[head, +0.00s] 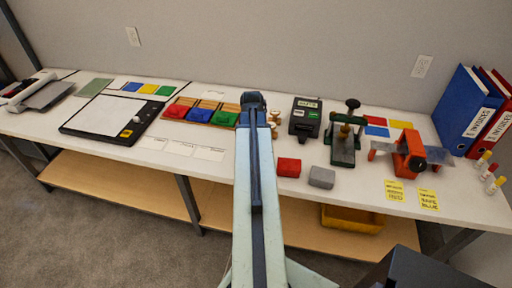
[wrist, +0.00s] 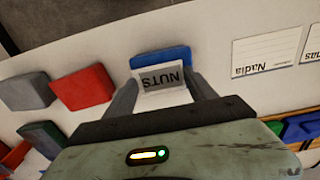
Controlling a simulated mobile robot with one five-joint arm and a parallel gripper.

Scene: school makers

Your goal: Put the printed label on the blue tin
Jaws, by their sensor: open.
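The blue tin (wrist: 160,57) shows in the wrist view just beyond my fingertips. The printed label (wrist: 161,77), white and grey with the word NUTS upside down, lies against the tin's near side. I cannot tell whether it is stuck there. My gripper (wrist: 162,82) is open, with one finger on each side of the label and the fingertips close to the tin. In the head view my arm hides the blue tin, the label and my gripper.
A red tin (head: 289,167) and a grey tin (head: 321,177) stand on the bench to the right of my arm. Behind them are a label printer (head: 305,115) and a green press (head: 344,140). Name cards (head: 182,148) lie to the left.

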